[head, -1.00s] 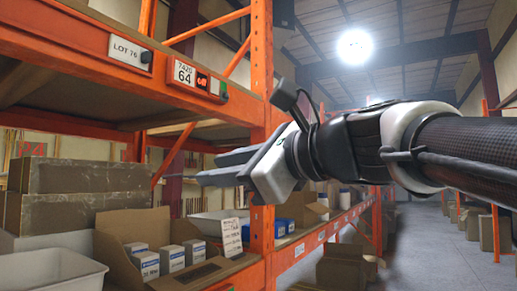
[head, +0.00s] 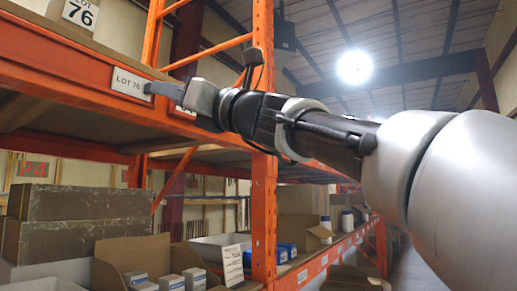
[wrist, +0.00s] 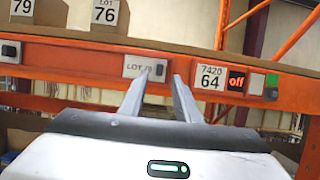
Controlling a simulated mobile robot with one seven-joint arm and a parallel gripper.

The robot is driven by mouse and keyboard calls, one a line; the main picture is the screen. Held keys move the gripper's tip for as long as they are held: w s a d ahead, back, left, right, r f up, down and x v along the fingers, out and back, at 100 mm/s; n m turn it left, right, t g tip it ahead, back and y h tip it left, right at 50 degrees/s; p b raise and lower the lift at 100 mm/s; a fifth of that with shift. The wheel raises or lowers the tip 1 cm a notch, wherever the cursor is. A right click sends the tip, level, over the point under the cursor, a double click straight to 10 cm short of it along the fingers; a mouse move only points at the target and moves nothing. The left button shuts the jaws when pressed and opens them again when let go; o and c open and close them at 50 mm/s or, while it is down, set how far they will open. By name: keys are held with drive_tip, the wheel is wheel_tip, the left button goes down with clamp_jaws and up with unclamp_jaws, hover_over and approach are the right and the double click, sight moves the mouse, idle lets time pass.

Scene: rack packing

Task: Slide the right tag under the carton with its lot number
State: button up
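The white LOT 76 tag (head: 128,82) sits on the orange shelf beam, and it also shows in the wrist view (wrist: 143,67) with a dark block at its right end. A carton (wrist: 165,17) labelled LOT 76 stands on the shelf above. Its label (head: 80,12) also shows at the top of the head view. In the wrist view the tag is below and right of that label. My gripper (wrist: 158,80) is open, its fingers apart at the tag's right half. I cannot tell whether they touch it. The head view shows its fingertips (head: 150,88) at the tag's right end.
A 7420 64 label (wrist: 209,77) with a red "off" display (wrist: 237,79) is right of the tag on the beam. A 79 label (wrist: 22,7) and another dark-ended tag (wrist: 10,50) are at left. An orange upright (head: 263,190) stands to the right.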

sight(135, 84)
drive_tip(key=p+x, duration=0.2)
drive_tip(key=x, duration=0.3)
drive_tip(key=shift+w+a+r, duration=0.1)
drive_tip(key=shift+w+a, duration=0.05)
drive_tip(key=shift+a, duration=0.15)
clamp_jaws()
